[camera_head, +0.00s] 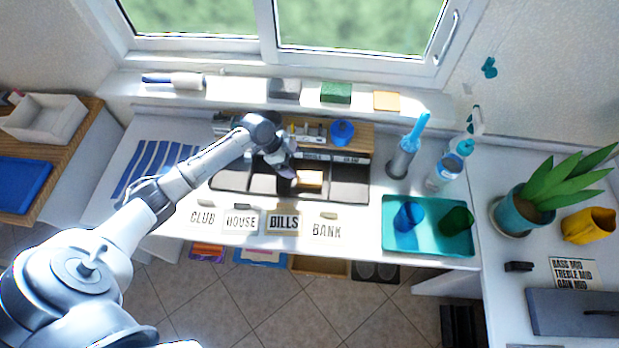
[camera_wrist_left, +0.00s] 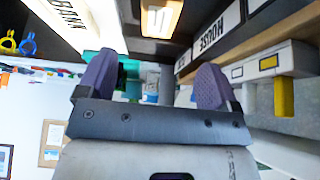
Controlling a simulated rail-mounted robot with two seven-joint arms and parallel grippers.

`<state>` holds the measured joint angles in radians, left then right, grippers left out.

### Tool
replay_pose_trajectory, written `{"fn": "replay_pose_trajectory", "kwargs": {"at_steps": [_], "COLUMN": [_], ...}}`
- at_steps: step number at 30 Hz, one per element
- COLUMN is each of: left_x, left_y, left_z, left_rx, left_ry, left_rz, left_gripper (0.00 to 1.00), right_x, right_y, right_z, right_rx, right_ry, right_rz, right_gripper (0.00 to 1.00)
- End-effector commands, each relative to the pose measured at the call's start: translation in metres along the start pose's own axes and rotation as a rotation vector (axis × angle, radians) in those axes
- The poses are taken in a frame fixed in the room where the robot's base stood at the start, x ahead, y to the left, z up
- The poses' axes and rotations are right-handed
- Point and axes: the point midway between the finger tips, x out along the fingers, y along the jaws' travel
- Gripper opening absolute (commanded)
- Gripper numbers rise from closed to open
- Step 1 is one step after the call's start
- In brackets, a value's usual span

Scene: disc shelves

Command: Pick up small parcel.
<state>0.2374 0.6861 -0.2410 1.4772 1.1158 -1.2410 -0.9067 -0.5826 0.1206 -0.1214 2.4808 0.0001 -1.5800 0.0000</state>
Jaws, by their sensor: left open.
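The small parcel, a tan box with a pale top (camera_head: 309,179), lies in a compartment of the dark sorting tray (camera_head: 349,190) on the white desk below the window. In the left wrist view, what looks like the same parcel (camera_wrist_left: 160,17) shows at the top edge, beyond the fingers. My left gripper (camera_head: 286,169) is over the tray, just to the left of the parcel in the head view. Its two purple finger pads (camera_wrist_left: 155,82) are spread apart with nothing between them. The arm partly hides the tray's left part. My right gripper is not seen.
A wooden organiser (camera_head: 357,135) with a blue item stands right behind the tray. Labels CLUB, HOUSE, BILLS (camera_head: 284,223) and BANK line the front. A teal tray (camera_head: 432,241) with cups, a grey cylinder (camera_head: 402,160) and a bottle (camera_head: 444,172) stand to the right.

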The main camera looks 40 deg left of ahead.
Motion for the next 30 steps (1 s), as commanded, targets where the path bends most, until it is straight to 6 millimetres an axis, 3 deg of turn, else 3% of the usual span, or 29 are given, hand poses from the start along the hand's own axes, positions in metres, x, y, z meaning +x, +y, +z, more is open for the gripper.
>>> {"fn": "replay_pose_trajectory", "kwargs": {"at_steps": [1, 7, 17, 30], "left_x": [0.013, 0.043, 0.063, 0.110], "left_y": [0.001, 0.001, 0.001, 0.001], "left_z": [0.000, 0.000, -0.001, -0.002], "left_rx": [-0.001, -0.001, 0.000, -0.001], "left_ry": [0.002, 0.001, 0.000, -0.002], "left_rz": [0.003, 0.002, 0.001, 0.001], "left_gripper": [0.86, 0.86, 0.86, 0.86], "right_x": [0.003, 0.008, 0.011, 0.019], "right_y": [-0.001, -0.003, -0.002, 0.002], "right_z": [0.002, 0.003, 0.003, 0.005], "right_rx": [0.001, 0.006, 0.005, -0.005], "right_ry": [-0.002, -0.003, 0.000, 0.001], "right_rz": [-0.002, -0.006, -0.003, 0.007], "right_gripper": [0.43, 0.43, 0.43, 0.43]}}
